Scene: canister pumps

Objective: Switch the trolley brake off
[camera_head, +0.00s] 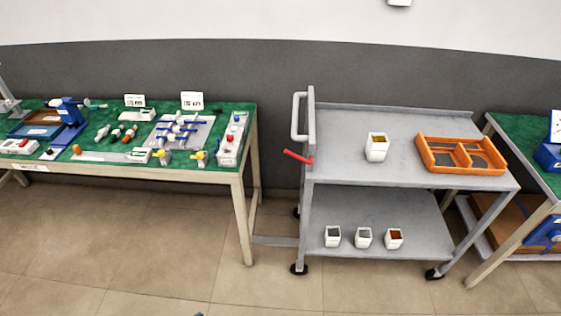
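The grey trolley (348,172) stands right of centre, between two green-topped tables. It has a top shelf, a lower shelf and a pale push handle (296,115) at its left end. A red lever (297,157), which looks like the brake lever, sticks out to the left from the trolley's left end, below the handle. Its outer end is tilted slightly up. Neither of my grippers shows in the head view.
A white container (377,147) and an orange divided tray (432,166) sit on the top shelf. Three white containers (363,238) stand on the lower shelf. The left table (243,113) holds many parts. Tiled floor (150,255) is clear in front.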

